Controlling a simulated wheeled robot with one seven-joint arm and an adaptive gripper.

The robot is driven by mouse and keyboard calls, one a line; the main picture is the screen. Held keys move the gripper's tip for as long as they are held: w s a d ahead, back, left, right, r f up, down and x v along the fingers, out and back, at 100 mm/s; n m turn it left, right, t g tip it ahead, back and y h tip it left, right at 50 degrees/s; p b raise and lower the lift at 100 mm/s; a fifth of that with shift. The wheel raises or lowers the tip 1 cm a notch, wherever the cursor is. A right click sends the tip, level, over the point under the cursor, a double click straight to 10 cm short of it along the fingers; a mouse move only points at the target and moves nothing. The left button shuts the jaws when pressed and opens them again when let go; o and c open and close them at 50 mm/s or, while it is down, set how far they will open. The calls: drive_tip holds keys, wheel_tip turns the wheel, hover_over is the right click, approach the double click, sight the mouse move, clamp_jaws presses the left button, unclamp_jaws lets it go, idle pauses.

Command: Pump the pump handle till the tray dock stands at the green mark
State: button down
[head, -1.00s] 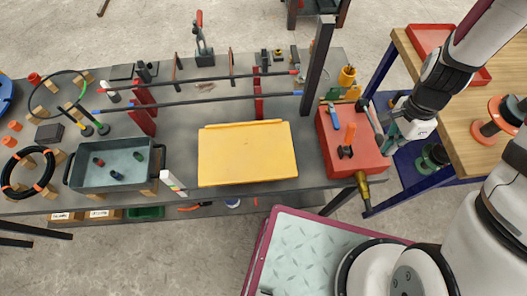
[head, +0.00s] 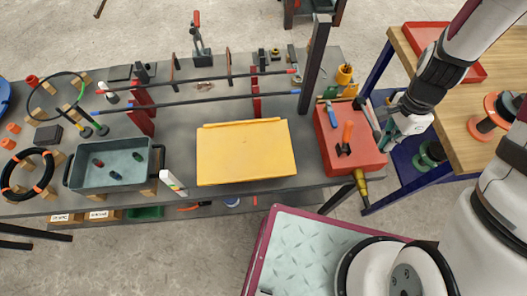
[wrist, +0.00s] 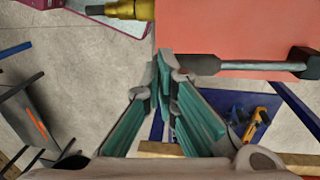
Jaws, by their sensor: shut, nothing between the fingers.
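The pump handle, a dark lever with a thick grip (head: 373,117), lies along the right edge of the red box (head: 379,160). In the wrist view the handle (wrist: 245,66) runs sideways from my fingertips to a black pivot. My gripper (head: 386,139) is beside the box's right side; its fingers (wrist: 165,62) are shut and empty, with the tips close to the grip's end. I cannot tell whether they touch it. The yellow plate (head: 246,153), seemingly the tray dock, is mid-bench. A banded white post (head: 172,181) stands left of it; its green mark is too small to make out.
A wooden table (head: 455,125) is at right. A grey bin (head: 112,165) is at left.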

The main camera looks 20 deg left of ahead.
wheel_tip(320, 180, up, 7)
drive_tip(key=w+a+p, duration=0.1)
drive_tip(key=w+p, duration=0.1)
drive_tip(key=shift+w+r, duration=0.15)
drive_tip(key=shift+w, duration=0.2)
idle(1.1)
drive_tip(key=shift+s+f, duration=0.3)
drive_tip(key=shift+f, duration=0.35)
drive_tip(key=shift+s+d+f, duration=0.1)
drive_tip(key=shift+s+d+f, duration=0.1)
drive_tip(key=shift+s+f, duration=0.15)
drive_tip(key=shift+f, duration=0.25)
drive_tip(key=shift+s+d+f, duration=0.15)
drive_tip(key=shift+s+f, duration=0.1)
drive_tip(key=shift+f, duration=0.4)
